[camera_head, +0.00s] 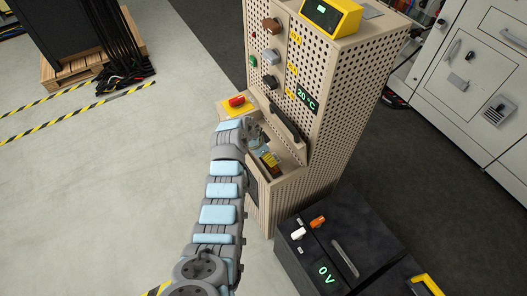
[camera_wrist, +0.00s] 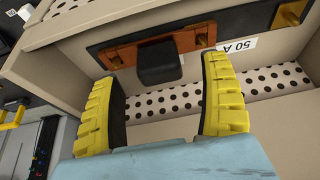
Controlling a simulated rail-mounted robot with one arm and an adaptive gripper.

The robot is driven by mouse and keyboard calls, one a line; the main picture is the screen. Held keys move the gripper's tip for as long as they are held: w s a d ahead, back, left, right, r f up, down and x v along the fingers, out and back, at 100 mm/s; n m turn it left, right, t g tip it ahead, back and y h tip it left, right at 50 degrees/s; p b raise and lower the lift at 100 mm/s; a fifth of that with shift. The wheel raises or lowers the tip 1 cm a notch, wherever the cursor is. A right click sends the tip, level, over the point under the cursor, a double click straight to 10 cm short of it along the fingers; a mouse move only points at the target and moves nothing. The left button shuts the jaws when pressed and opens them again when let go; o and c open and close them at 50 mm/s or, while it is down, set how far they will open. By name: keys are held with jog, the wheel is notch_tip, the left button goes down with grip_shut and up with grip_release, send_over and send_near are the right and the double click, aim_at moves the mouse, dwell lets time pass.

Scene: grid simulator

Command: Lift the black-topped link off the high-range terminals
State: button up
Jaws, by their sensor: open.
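The link is a copper-coloured bar (camera_wrist: 125,57) with a black block-shaped top (camera_wrist: 158,62), seen in the wrist view on a dark terminal strip. Brass studs show near its ends. My gripper (camera_wrist: 161,74) is open, its two ribbed yellow fingers spread on either side of the black top, with clear gaps. No contact with the link shows. In the head view my gripper (camera_head: 268,159) is inside the open recess of the beige perforated cabinet, and the link cannot be made out there.
A "50 A" label (camera_wrist: 237,45) sits right of the link, and a bare brass terminal (camera_wrist: 290,14) lies farther right. The recess of the perforated cabinet (camera_head: 343,85) has side walls close to my gripper. A black box with a 0 V display (camera_head: 326,272) stands at front right.

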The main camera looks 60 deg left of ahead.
jog(key=shift+x, duration=1.2)
jog(key=c, duration=1.4)
jog(key=shift+o, duration=0.2)
jog(key=shift+r, duration=0.15)
jog(key=shift+r+p, duration=0.55)
jog(key=shift+r, duration=0.7)
jog(key=shift+r+p, duration=0.95)
jog(key=shift+r, duration=1.55)
